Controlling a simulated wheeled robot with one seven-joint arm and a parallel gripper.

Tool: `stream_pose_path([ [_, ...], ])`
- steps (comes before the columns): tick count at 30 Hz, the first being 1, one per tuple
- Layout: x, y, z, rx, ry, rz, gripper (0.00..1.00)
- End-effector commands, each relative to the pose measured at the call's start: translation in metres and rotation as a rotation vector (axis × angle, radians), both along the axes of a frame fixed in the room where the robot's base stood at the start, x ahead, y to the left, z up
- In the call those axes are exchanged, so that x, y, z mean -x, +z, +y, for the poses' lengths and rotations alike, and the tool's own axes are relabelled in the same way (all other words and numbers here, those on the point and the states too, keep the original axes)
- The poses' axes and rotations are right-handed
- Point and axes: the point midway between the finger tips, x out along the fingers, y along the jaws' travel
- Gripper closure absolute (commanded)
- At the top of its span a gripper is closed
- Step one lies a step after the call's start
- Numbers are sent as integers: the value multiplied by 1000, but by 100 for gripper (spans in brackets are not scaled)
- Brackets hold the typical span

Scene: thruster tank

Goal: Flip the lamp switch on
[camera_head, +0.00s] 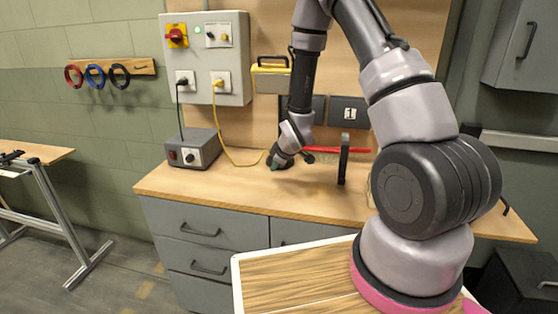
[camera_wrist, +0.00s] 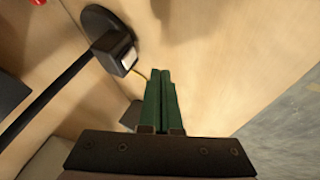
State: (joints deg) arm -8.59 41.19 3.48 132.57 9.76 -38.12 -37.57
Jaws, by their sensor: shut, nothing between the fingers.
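My gripper (camera_head: 277,166) is low over the wooden bench, near its back middle. In the wrist view its green fingers (camera_wrist: 160,75) are together with nothing between them. Just left of the fingertips is a small black box with a pale face (camera_wrist: 119,53), beside a round black disc (camera_wrist: 98,21) and a dark bar. The box may be the lamp's switch, but I cannot tell for sure, nor whether it is on or off. The fingertips look close to the box; contact cannot be told. In the head view my wrist hides this spot.
A grey wall panel (camera_head: 238,78) with a red knob and sockets hangs at the back left. A grey box (camera_head: 192,149) stands on the bench below it, with a yellow cable (camera_head: 226,143) nearby. A black upright (camera_head: 343,160) and a red bar (camera_head: 325,150) stand right of my gripper.

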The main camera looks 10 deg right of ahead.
Motion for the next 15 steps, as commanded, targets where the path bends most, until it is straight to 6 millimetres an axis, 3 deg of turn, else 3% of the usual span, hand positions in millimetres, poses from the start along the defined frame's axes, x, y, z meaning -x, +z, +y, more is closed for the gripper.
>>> stream_pose_path([
  [2,-10,-14,2,1,0,3,100],
  [9,-39,-8,-11,-1,-1,-1,100],
  [15,-46,-6,-14,1,1,0,100],
])
